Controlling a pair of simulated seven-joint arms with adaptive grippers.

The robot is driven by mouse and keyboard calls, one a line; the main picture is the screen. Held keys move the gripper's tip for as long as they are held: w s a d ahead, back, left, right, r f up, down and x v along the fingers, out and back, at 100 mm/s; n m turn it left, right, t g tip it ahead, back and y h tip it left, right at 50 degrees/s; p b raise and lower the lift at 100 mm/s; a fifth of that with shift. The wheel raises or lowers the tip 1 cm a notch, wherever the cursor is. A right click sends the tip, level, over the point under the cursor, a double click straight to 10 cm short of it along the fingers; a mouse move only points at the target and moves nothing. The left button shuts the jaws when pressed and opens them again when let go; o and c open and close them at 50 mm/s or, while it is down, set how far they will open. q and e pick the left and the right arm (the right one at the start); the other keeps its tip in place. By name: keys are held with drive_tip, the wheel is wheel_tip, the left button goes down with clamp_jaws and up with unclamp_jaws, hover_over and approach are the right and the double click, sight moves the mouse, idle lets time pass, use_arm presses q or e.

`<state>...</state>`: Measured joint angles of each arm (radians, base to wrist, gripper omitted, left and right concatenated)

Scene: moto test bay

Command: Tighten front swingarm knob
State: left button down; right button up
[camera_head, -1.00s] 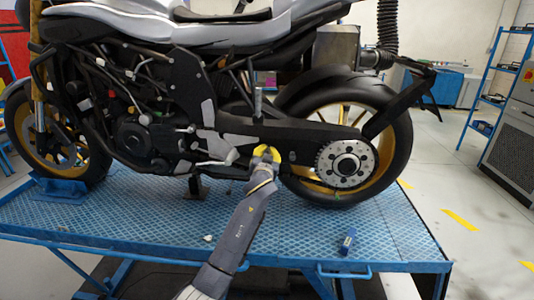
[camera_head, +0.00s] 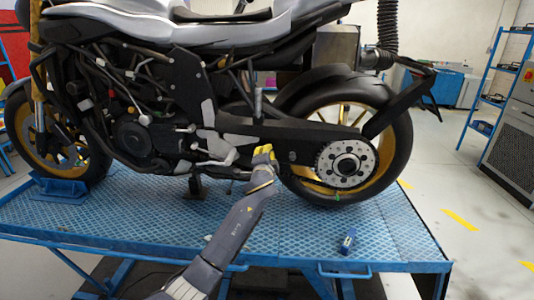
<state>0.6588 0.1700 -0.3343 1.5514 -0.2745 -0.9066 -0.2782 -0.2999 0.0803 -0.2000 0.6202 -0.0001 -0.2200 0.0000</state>
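The motorcycle's black swingarm (camera_head: 315,137) runs from mid-bike to the rear wheel. My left gripper (camera_head: 263,150) is at the swingarm's front part, its arm reaching up from the lower left. Yellow shows at its tip, and I cannot tell whether that is finger or knob. A front knob is not clearly visible; the gripper covers that spot. Whether the fingers are open or shut is too small to tell. A small dark round part (camera_head: 292,157) sits on the swingarm just right of the gripper. My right gripper is out of view.
The motorcycle stands on a blue lift table (camera_head: 120,215) with a metal tread top. The rear wheel (camera_head: 397,160) is right of the gripper. The table's front right is mostly clear.

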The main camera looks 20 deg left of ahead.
use_arm(q)
drive_tip(key=m, duration=0.5)
drive_tip(key=shift+m, duration=2.6)
drive_tip(key=shift+d, duration=0.1)
drive_tip(key=c, duration=1.3)
unclamp_jaws()
drive_tip(key=shift+o, duration=0.2)
drive_tip(key=shift+s, duration=0.1)
drive_tip(key=v, duration=1.1)
drive_tip(key=shift+s, duration=0.4)
drive_tip(key=shift+f, duration=0.15)
